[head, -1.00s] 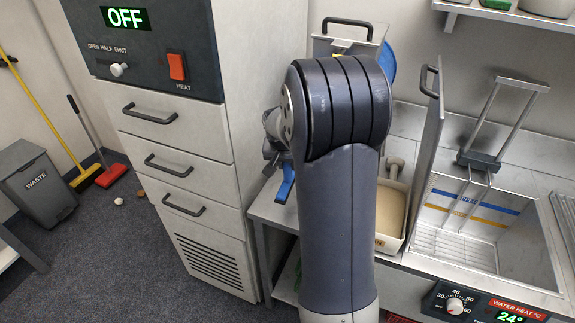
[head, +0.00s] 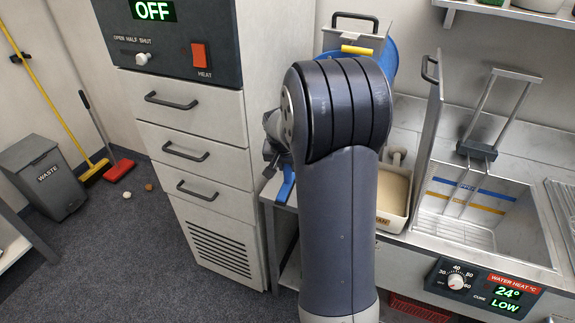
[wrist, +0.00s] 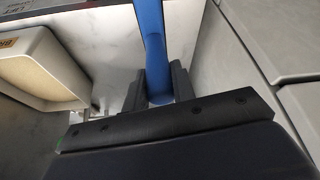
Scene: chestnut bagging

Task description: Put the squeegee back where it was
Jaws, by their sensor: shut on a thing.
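My gripper (wrist: 158,88) is shut on a blue handle, which I take to be the squeegee (wrist: 151,40). In the wrist view the handle runs up from between the dark fingers and out of the top of the picture, so its far end is hidden there. In the head view my arm hides most of my gripper. A blue piece of the squeegee (head: 287,184) shows just left of my arm, beside the drawer cabinet and over the edge of the bench. I cannot tell whether it touches anything.
The drawer cabinet (head: 190,120) stands close on the left. A cream tub (head: 397,190) is right of my arm, before the sink (head: 530,235) with its wire basket. A blue container (head: 383,62) with something yellow stands behind. Floor at left is mostly open.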

